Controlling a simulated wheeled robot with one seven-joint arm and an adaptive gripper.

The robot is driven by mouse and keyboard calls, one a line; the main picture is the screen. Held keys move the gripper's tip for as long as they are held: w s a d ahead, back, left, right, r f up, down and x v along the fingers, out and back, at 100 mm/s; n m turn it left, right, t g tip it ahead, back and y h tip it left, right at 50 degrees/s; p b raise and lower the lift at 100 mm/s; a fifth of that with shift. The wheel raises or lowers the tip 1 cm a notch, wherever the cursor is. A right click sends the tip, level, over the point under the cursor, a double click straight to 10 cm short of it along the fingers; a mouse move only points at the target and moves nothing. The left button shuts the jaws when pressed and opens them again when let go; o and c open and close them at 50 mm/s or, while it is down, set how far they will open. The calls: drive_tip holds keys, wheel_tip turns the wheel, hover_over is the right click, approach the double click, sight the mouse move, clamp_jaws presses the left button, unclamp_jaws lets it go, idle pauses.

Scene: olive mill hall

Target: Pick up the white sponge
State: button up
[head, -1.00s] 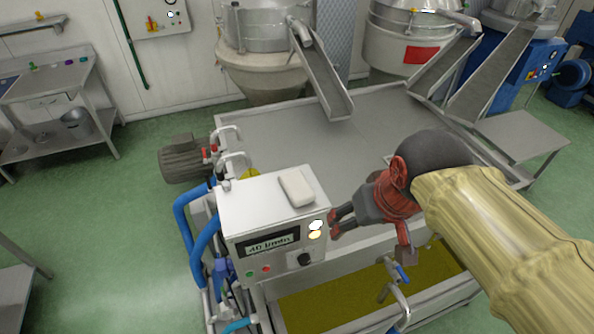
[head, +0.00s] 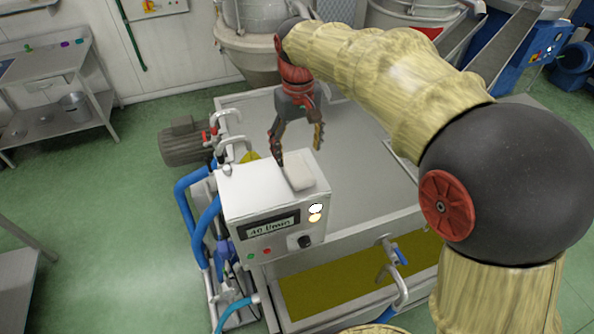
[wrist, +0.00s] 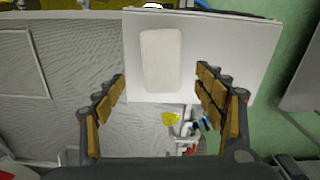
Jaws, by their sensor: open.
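The white sponge (head: 300,179) lies flat on top of the white control box (head: 245,194) with the display. In the wrist view the sponge (wrist: 162,60) is a pale rounded block beyond my fingertips, lined up between them. My gripper (head: 298,152) is open and empty, above the back edge of the box, pointing down. In the head view one finger overlaps the sponge's back end; I cannot tell whether it touches. In the wrist view both fingers (wrist: 162,82) stand wide apart on either side of the sponge's line.
A grey-topped steel tank (head: 360,190) with olive-coloured liquid stands behind and right of the box. Blue hoses (head: 203,235) and a grey motor (head: 185,142) are at its left. A steel side table (head: 60,90) stands far left. Green floor is clear between.

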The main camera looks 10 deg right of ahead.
sight(297, 168)
wheel_tip(297, 168, down, 7)
drive_tip(key=shift+s+a+r+p, duration=0.1)
drive_tip(key=shift+r+p, duration=0.05)
drive_tip(key=shift+p, duration=0.3)
drive_tip(key=shift+c, duration=0.6)
drive_tip(key=c, duration=0.9)
